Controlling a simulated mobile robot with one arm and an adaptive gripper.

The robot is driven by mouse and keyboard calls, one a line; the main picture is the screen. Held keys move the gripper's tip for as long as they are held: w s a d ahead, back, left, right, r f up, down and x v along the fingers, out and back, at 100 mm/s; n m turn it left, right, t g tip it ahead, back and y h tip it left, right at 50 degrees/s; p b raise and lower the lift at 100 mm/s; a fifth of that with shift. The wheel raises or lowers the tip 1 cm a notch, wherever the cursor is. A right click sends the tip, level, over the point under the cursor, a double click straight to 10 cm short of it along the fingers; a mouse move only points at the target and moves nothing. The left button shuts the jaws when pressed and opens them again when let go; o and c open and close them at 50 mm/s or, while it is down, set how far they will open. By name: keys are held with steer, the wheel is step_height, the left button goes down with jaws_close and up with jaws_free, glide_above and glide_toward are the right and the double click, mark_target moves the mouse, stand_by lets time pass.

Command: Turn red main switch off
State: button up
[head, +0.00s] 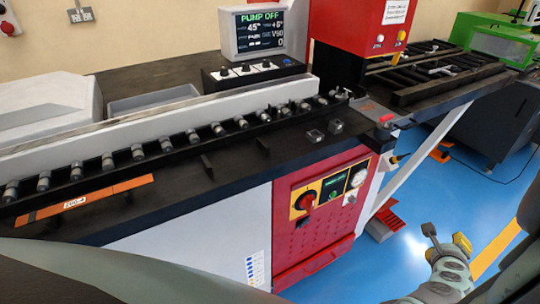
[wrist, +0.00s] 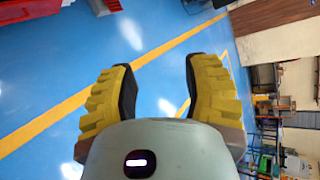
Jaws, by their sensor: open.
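The red main switch (head: 306,201) is a round red knob on a yellow plate. It sits at the left of the red front panel (head: 310,243) of the bender, in the head view. My gripper (head: 446,240) is low at the right of the head view, over the blue floor and well apart from the switch. In the wrist view my gripper (wrist: 158,88) has its two yellow ridged fingers spread with nothing between them. The wrist view does not show the switch.
A monitor (head: 261,31) reading "PUMP OFF" stands at the back. A roller track (head: 165,144) runs along the dark table. A gauge (head: 358,178) and small display (head: 334,187) are right of the switch. A red pedal (head: 385,222) is on the floor; open blue floor lies in front.

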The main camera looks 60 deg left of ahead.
steer(key=s+a+f+g+y+b, duration=0.4)
steer(key=a+f+y+b, duration=0.3)
steer(key=a+f+b, duration=0.45)
steer(key=n+g+y+b, duration=0.1)
steer(key=g+y+b, duration=0.55)
steer(key=b, duration=0.35)
glide_toward(313, 206)
steer(key=shift+y, duration=0.45)
steer(key=a+b, duration=0.1)
steer(key=a, duration=0.1)
steer(key=a+b, duration=0.1)
steer(key=a, duration=0.2)
steer(key=a+f+b, duration=0.1)
steer(key=a, duration=0.2)
steer(key=shift+w+a+f, duration=0.1)
steer(key=shift+w+a+b, duration=0.1)
steer(key=shift+a+b, duration=0.4)
steer(key=shift+a, duration=0.6)
steer(key=shift+o, duration=0.2)
steer(key=shift+d, duration=0.15)
jaws_close()
